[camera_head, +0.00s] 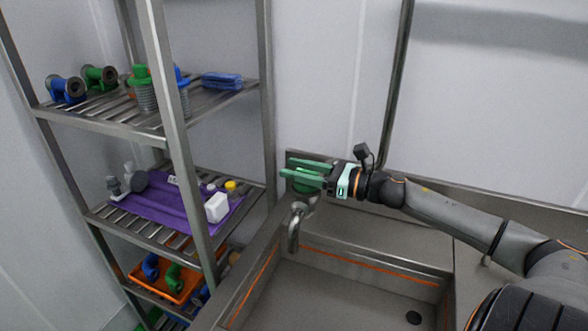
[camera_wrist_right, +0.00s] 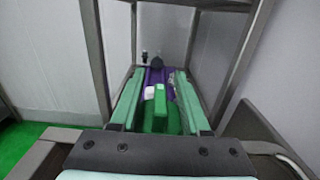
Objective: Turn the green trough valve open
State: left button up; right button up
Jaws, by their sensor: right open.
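The green trough valve (camera_head: 306,186) sits on the wall side of the metal trough, above the curved metal spout (camera_head: 295,228). My right gripper (camera_head: 296,169) reaches it from the right, with its pale green fingers level with the valve. In the right wrist view the green valve (camera_wrist_right: 160,112) shows between the two open fingers (camera_wrist_right: 160,100), with a gap on each side. The gripper does not appear closed on it. Part of the valve is hidden by the fingers in the head view. My left gripper is not in view.
A metal trough (camera_head: 345,268) with an orange line lies below. A metal rack (camera_head: 178,130) stands close on the left, holding pipe fittings, a purple mat (camera_head: 155,205) with small items, and an orange tray (camera_head: 150,281). The wall is close behind the valve.

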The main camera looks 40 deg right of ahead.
jog(key=shift+w+a, duration=0.15)
jog(key=shift+w, duration=0.2)
grip_shut()
dwell(0.3)
